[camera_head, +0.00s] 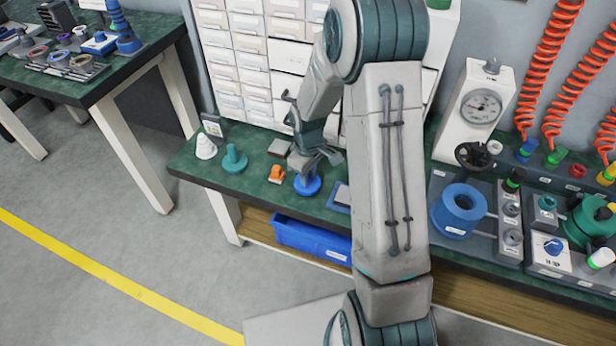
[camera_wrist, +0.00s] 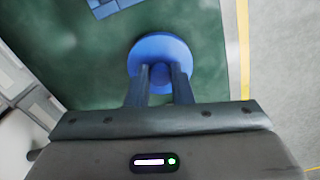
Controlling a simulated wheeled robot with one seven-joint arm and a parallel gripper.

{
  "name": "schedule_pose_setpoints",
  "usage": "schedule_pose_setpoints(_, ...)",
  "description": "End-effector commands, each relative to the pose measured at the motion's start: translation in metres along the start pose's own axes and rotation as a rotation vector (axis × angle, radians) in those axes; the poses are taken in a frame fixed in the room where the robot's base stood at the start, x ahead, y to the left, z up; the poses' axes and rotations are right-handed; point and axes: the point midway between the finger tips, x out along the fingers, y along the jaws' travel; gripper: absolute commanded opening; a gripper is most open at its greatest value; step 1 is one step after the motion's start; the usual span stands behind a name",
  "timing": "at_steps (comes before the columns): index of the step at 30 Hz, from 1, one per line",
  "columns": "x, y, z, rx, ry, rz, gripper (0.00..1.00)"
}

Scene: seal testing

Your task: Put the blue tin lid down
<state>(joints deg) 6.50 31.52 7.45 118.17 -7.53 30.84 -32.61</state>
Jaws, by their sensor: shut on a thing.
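The blue tin lid (camera_head: 308,186) is a round blue disc with a small knob, at the front part of the green bench top. My gripper (camera_head: 318,158) is above it, pointing down. In the wrist view the two fingers (camera_wrist: 160,74) are shut on the knob of the lid (camera_wrist: 150,48). The lid is at or very close to the green surface; I cannot tell whether it touches. The underside of the lid is hidden.
A teal knobbed piece (camera_head: 234,160), a white cone (camera_head: 205,147) and an orange piece (camera_head: 277,174) stand left of the lid. A blue-grey block (camera_head: 341,196) lies to its right. White drawers (camera_head: 240,60) stand behind. The bench's front edge is close.

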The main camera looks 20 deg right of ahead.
Motion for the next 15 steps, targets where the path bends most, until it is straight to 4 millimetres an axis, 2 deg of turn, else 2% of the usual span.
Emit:
schedule_pose_setpoints(2, 0.008, -0.0001, -0.0001, 0.0, 0.0, 0.0, 0.0)
schedule_pose_setpoints(12, 0.0113, 0.0003, -0.0001, 0.0, 0.001, 0.001, 0.0)
schedule_pose_setpoints(13, 0.0112, 0.0003, -0.0001, 0.0, 0.001, 0.001, 0.23)
schedule_pose_setpoints(15, 0.0101, 0.0003, -0.0001, 0.0, 0.001, 0.001, 0.42)
